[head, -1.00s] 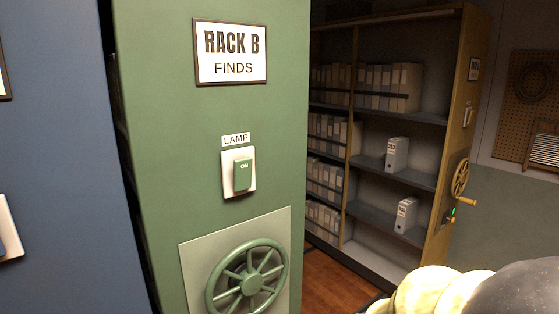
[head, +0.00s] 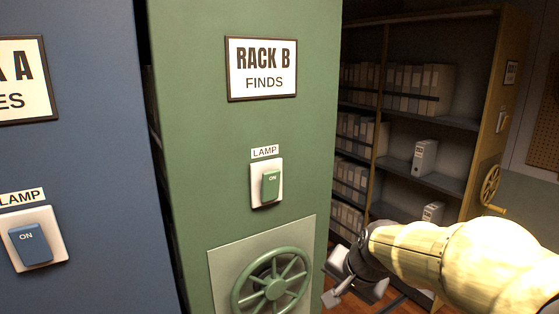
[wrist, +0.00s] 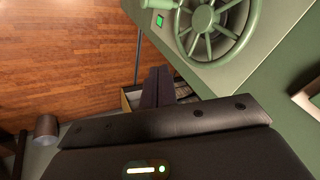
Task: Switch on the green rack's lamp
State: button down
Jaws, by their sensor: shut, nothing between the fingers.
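The green rack (head: 190,70) stands in the middle of the head view, with a "RACK B FINDS" sign (head: 261,69).
A blue rack (head: 80,120) on the left has a similar lamp switch (head: 30,246). A yellow-framed shelf (head: 487,100) with box files and its own handwheel (head: 490,185) stands behind right. In the wrist view, wooden floor (wrist: 60,50) lies below my gripper.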

jog(key=w+a+r+m+t+y+p, duration=0.1)
jog(key=w+a+r+m+y+p, duration=0.1)
jog(key=r, duration=1)
jog(key=w+a+r+m+t+y+p, duration=0.1)
jog(key=w+a+r+m+t+p, duration=0.1)
jog(key=r, duration=1)
jog(key=w+a, duration=0.1)
jog(key=a, duration=0.1)
jog(key=shift+a+r+m+y, duration=0.15)
jog(key=shift+a+m+y, duration=0.15)
jog(key=shift+m+y, duration=0.1)
jog(key=shift+w, duration=0.15)
jog(key=p, duration=0.5)
send_near(272, 181)
jog(key=f+x, duration=0.1)
jog(key=x, duration=0.4)
jog(key=shift+w+a+r, duration=0.2)
jog(key=shift+w, duration=0.05)
